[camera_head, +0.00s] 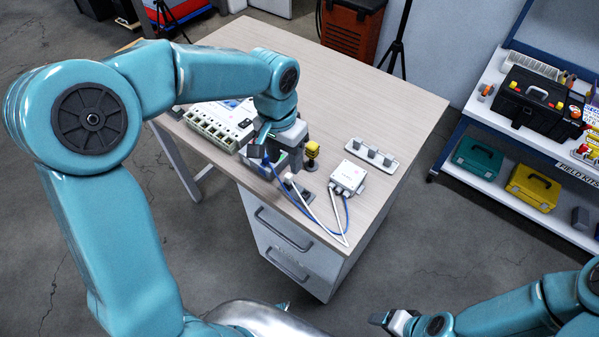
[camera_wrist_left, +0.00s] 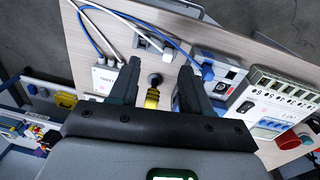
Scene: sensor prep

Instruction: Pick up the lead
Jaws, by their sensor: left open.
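A blue lead (camera_head: 290,198) and a white lead (camera_head: 330,218) lie curved over the front of the desk, by a small white box (camera_head: 348,177). In the left wrist view the blue lead (camera_wrist_left: 88,30) and the white lead (camera_wrist_left: 118,14) run past this box (camera_wrist_left: 105,79). A white plug (camera_wrist_left: 169,53) lies beyond my fingertips. My left gripper (camera_wrist_left: 157,82) is open above the desk, with a yellow and black part (camera_wrist_left: 152,98) seen between its fingers. The head view shows this part (camera_head: 312,150) just right of the gripper. My right gripper (camera_head: 392,320) is low at the right, its jaws unclear.
A panel with several sockets (camera_head: 215,125) stands on the desk left of my left gripper. A grey holder with several posts (camera_head: 371,154) stands at the right. The far part of the desk (camera_head: 330,80) is clear. Shelves with toolboxes (camera_head: 532,187) stand further right.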

